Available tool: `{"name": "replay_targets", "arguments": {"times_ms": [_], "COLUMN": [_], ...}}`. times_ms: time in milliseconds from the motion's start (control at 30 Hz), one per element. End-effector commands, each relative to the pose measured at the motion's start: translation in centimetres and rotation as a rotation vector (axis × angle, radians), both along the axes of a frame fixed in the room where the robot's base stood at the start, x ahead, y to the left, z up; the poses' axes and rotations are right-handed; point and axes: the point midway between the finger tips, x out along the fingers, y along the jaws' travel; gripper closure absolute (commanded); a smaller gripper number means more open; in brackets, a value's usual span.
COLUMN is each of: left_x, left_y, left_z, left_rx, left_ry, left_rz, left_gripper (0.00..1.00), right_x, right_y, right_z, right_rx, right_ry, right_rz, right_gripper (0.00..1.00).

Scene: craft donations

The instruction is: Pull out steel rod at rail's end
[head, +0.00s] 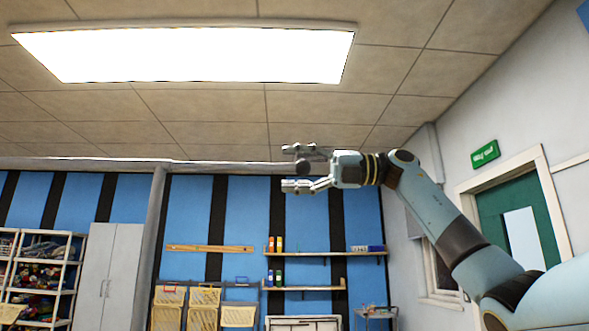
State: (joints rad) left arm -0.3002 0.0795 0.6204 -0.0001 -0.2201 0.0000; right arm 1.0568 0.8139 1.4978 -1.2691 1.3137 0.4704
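My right gripper (292,168) is raised in the middle of the head view, pointing left, with its arm coming in from the lower right. Its two fingers are well apart, one above the other. A small dark rounded shape shows under the upper finger; I cannot tell if it is part of the gripper. A long wooden rail (210,248) is fixed level on the blue striped wall, below and left of the gripper and farther off. No steel rod can be made out at its ends at this size. My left gripper is not in view.
Wall shelves (335,254) with bottles and boxes hang right of the rail. Yellowish bins (203,296) stand below it. A grey cabinet (110,275) and a loaded rack (40,275) are at left. A green door (515,225) is at right. The floor is out of view.

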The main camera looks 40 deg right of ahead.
Motion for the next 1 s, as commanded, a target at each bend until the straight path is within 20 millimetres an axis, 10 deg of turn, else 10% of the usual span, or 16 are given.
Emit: {"name": "replay_targets", "arguments": {"times_ms": [333, 1000], "left_x": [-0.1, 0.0], "left_y": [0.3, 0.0], "left_z": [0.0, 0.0], "left_rx": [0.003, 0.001], "left_ry": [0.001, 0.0], "left_rz": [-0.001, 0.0], "left_gripper": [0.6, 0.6], "right_x": [-0.5, -6.7], "right_y": [-0.9, -9.9], "right_z": [0.0, 0.0], "right_rx": [-0.001, 0.0], "right_ry": [-0.001, 0.0], "right_rz": [-0.003, -0.001], "right_gripper": [0.45, 0.45]}}
